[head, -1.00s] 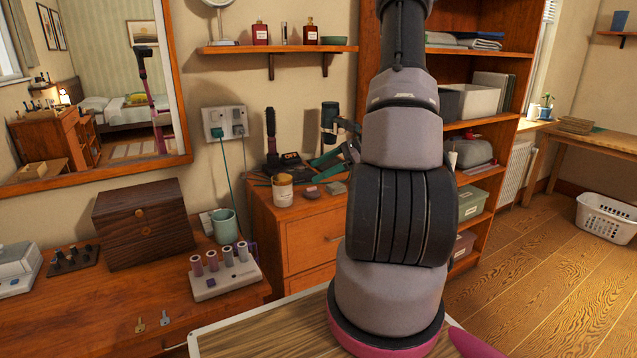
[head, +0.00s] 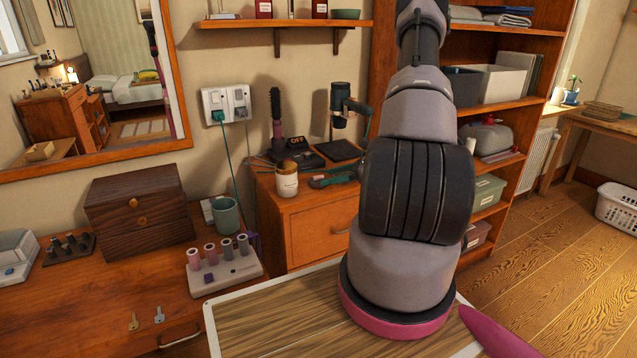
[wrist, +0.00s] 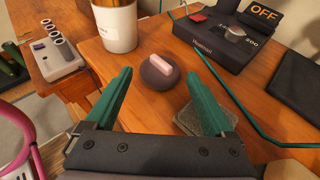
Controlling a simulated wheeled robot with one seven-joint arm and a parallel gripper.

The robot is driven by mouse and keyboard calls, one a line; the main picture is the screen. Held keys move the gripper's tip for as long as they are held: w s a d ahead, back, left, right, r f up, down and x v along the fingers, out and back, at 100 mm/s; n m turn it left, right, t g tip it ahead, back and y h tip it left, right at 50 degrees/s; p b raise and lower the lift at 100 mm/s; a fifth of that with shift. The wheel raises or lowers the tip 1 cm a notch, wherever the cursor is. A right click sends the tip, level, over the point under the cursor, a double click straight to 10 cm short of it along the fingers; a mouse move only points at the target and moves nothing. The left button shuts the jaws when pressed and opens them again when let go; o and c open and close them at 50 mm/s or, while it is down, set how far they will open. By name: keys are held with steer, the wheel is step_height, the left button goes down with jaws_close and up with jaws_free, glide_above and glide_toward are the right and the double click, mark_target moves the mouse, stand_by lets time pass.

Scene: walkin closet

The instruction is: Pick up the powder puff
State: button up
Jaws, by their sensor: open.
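The powder puff (wrist: 157,80) seems to be the round, dark grey-brown pad with a small pink bar across its top, lying flat on the wooden dresser top (wrist: 240,88). My gripper (wrist: 157,73) is open, its two green fingers spread with the puff between and slightly beyond their tips in the wrist view. Nothing is held, and I see no finger touching the puff. In the head view my gripper (head: 335,179) is low over the dresser, partly behind my arm, and I cannot make out the puff clearly there.
A grey square pad (wrist: 205,116) lies by the right finger. A black device with an orange OFF display (wrist: 215,38) stands behind, its green cord running along the right. A roller stand (head: 222,265) is on the left table.

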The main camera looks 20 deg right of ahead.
mark_target(321, 178)
steer(key=x, duration=0.3)
steer(key=shift+w+a+f, duration=0.2)
steer(key=shift+w+f, duration=0.05)
steer(key=shift+w, duration=0.05)
steer(key=c, duration=1.1)
steer(key=shift+r, duration=0.15)
